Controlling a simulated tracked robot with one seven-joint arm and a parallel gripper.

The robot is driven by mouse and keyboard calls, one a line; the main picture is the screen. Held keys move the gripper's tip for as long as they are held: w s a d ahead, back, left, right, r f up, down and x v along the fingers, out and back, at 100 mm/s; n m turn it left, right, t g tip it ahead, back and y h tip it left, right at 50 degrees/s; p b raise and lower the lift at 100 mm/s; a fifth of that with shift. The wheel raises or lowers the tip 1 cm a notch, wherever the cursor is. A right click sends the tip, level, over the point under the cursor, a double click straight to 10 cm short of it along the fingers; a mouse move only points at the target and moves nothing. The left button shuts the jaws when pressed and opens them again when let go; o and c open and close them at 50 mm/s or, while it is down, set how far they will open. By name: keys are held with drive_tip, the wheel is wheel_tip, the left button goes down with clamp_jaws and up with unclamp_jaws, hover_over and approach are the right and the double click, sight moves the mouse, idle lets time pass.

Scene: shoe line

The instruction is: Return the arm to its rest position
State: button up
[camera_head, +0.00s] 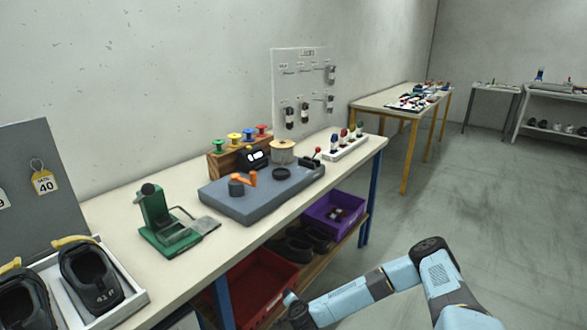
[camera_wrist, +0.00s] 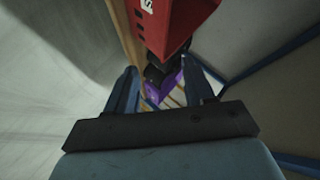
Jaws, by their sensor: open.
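My light blue arm (camera_head: 362,292) shows at the lower right of the head view, bent beside the front of the long workbench. Its far end is cut off at the bottom edge, so the fingers cannot be made out there. In the wrist view my gripper (camera_wrist: 162,88) is open, its two fingers apart with nothing held between them. The gripper is low, below the tabletop, near the bench's lower shelf. A red bin (camera_wrist: 172,22) and a purple bin (camera_wrist: 172,86) show beyond the fingers.
The workbench (camera_head: 345,165) carries a green stand (camera_head: 160,222), a grey winding fixture (camera_head: 250,200) and shoes in a white tray (camera_head: 125,285). Below are a red bin (camera_head: 262,285) and a purple bin (camera_head: 333,212). The floor (camera_head: 470,200) at right is clear.

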drive_tip(key=w+d+r+n+g+y, duration=0.1)
drive_tip(key=w+r+n+y, duration=0.15)
drive_tip(key=r, duration=0.25)
drive_tip(key=w+d+r+n+y, duration=0.1)
drive_tip(key=w+r+n, duration=0.2)
drive_tip(key=r, duration=0.3)
drive_tip(key=s+d+r+n+g+h, duration=0.15)
drive_tip(key=d+r, duration=0.25)
drive_tip(key=r, duration=0.7)
drive_tip(key=s+d+r+n+g+h, duration=0.15)
drive_tip(key=d+r, duration=0.25)
drive_tip(key=r, duration=0.7)
drive_tip(key=s+d+r+n+g+h, duration=0.1)
drive_tip(key=s+d+r+n, duration=0.2)
drive_tip(key=r, duration=0.9)
drive_tip(key=s+d+r+m+h, duration=0.1)
drive_tip(key=s+d+r, duration=0.3)
drive_tip(key=s+r, duration=0.7)
drive_tip(key=s+d+r+m+h, duration=0.1)
drive_tip(key=s+d+r, duration=0.4)
drive_tip(key=s+r, duration=0.55)
drive_tip(key=s+d+r+m, duration=0.1)
drive_tip(key=s+r, duration=0.1)
drive_tip(key=s, duration=0.9)
drive_tip(key=shift+s+d+g, duration=0.15)
drive_tip(key=shift+d+g, duration=0.2)
drive_tip(key=shift+g, duration=0.05)
drive_tip(key=shift+r, duration=0.1)
